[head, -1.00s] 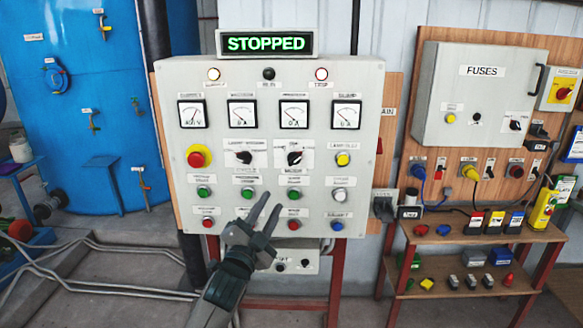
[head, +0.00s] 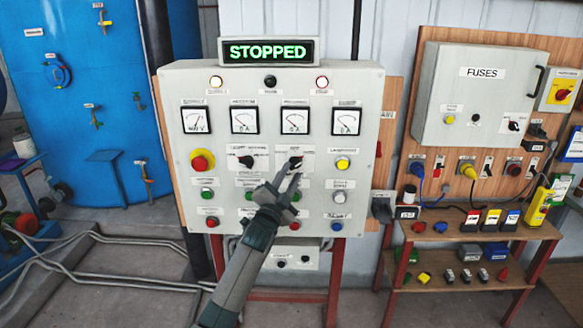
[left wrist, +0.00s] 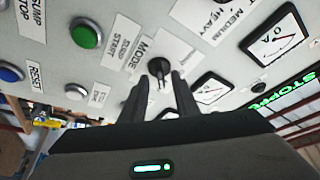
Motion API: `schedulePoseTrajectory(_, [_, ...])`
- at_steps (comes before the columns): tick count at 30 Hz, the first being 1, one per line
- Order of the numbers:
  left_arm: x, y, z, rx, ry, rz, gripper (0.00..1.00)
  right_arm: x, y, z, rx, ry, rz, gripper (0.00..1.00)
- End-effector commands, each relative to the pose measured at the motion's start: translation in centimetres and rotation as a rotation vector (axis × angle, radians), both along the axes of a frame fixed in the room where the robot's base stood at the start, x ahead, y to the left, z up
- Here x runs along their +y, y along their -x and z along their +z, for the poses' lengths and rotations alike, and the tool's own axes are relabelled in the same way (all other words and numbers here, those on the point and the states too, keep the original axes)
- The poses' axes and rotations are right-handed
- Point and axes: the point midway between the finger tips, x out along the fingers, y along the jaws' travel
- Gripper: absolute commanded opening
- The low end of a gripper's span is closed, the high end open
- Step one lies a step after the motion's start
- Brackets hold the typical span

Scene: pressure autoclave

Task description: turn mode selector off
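The mode selector (head: 296,162) is a small black rotary knob on the grey control panel (head: 372,150), right of another black selector (head: 246,162). In the left wrist view the selector (left wrist: 158,68) sits beside the MODE label, between the tips of my left gripper (left wrist: 163,78). In the head view my left gripper (head: 289,178) reaches up to the selector from below. Its fingers are apart, with a gap between them; whether they touch the knob I cannot tell. The gripper hides part of the label and the buttons below. My right gripper is out of view.
A green STOPPED display (head: 268,51) is on top. A shelf (head: 455,281) with loose parts stands at the right.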

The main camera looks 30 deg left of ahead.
Motion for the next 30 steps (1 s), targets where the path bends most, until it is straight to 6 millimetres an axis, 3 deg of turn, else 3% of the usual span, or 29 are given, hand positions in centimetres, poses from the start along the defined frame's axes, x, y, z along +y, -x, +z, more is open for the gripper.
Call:
schedulePoseTrajectory(6, [0.3,-1.4,0.4,0.001,0.001,0.000,0.28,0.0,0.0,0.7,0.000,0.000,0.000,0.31])
schedulePoseTrajectory(17, [0.4,-1.6,0.4,0.000,0.000,0.000,0.28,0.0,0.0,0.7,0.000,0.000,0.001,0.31])
schedulePoseTrajectory(21, [0.4,-1.6,0.4,0.000,0.000,0.000,0.00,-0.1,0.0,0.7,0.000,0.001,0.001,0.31])
schedulePoseTrajectory(30, [0.4,-1.6,0.2,-0.004,0.009,0.000,0.00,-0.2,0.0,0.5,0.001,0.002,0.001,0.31])
